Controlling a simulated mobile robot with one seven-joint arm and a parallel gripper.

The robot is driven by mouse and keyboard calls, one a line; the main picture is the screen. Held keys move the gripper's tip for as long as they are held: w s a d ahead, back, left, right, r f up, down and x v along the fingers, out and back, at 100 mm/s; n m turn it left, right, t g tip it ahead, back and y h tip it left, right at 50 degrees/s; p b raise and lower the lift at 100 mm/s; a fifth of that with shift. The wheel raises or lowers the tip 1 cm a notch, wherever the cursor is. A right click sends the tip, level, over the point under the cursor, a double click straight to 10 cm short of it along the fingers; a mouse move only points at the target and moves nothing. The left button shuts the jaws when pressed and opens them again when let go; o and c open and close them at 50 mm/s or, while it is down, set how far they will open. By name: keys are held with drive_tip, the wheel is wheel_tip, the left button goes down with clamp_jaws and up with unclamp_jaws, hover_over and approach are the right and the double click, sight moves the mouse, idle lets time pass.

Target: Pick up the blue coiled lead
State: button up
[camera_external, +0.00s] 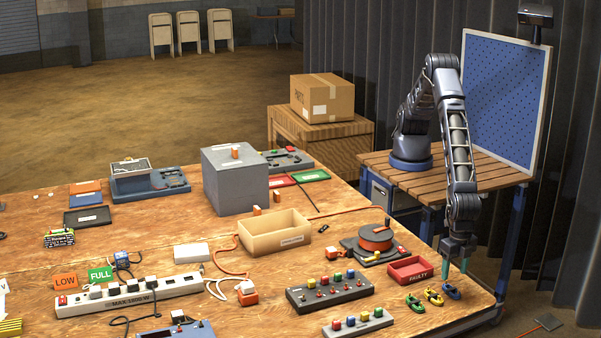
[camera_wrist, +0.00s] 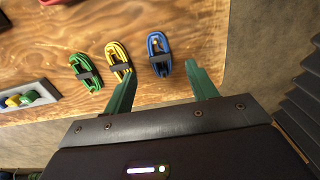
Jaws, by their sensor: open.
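The blue coiled lead (camera_external: 452,291) lies on the wooden table near its right front corner. In the wrist view the blue lead (camera_wrist: 159,54) has a dark band around it and lies beyond the gap between my fingers. My gripper (camera_external: 456,262) points down just above the blue lead in the external view. In the wrist view my gripper (camera_wrist: 160,85) shows two green fingers spread apart with nothing between them. A yellow coiled lead (camera_wrist: 119,63) lies just left of the blue one, close to the left fingertip. A green coiled lead (camera_wrist: 86,72) lies further left.
A red tray marked FAULTY (camera_external: 411,270) stands behind the leads. A grey switch box (camera_external: 330,292) and a smaller button strip (camera_external: 357,323) lie to the left. The table's right edge (camera_wrist: 222,40) is close to the blue lead.

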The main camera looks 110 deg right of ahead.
sight(452, 289)
drive_tip(key=shift+a+f, duration=0.15)
drive_tip(key=shift+f, duration=2.85)
drive_tip(key=shift+c, duration=0.3)
drive_tip(key=c, duration=1)
